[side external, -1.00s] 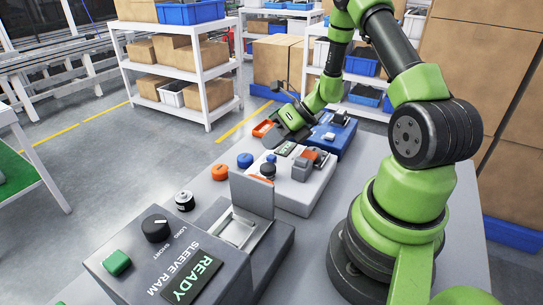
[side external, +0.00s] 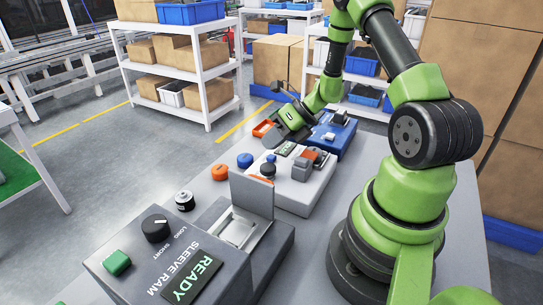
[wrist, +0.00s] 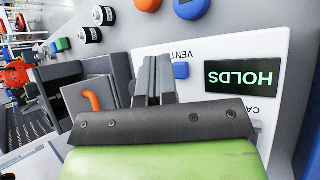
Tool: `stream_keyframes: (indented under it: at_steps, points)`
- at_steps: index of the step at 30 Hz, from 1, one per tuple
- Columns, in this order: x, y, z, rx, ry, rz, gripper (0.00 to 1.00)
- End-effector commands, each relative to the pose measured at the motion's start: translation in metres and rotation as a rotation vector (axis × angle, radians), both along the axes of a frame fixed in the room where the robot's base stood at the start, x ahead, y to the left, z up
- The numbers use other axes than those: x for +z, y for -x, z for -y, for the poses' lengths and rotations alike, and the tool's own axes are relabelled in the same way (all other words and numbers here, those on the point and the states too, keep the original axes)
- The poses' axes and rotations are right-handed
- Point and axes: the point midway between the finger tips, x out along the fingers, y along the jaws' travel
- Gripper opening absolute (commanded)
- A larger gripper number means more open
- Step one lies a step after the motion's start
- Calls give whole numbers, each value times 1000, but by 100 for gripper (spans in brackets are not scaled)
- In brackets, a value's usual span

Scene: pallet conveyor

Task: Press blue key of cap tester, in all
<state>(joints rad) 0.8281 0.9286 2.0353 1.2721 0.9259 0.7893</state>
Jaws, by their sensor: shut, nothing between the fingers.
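The cap tester (side external: 305,190) is a pale box in the middle of the bench, and its white top panel (wrist: 215,45) fills the centre right of the wrist view. The blue key (wrist: 181,71) sits on that panel near the VENT lettering; it also shows in the side view (side external: 271,158). The dark display (wrist: 242,78) reads HOLDS in green, upside down in the wrist view. My gripper (wrist: 155,62) is shut and empty, its fingertips just left of the blue key in the wrist view. I cannot tell how high they are above the panel.
The sleeve ram (side external: 205,255), reading READY, stands at the front. An orange disc (side external: 219,172) and a blue disc (side external: 245,160) lie left of the tester. A blue box (side external: 335,138) stands behind it.

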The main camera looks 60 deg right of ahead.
Motion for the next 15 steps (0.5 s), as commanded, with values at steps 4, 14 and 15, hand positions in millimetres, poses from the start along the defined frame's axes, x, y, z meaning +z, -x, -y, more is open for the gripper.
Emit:
stream_keyframes:
  at_steps: [4,14,15]
  points:
    - [0,0,0,0,0,0,0]
    - [-4,0,0,1,-1,-1,0]
    - [-5,0,0,1,-1,-1,0]
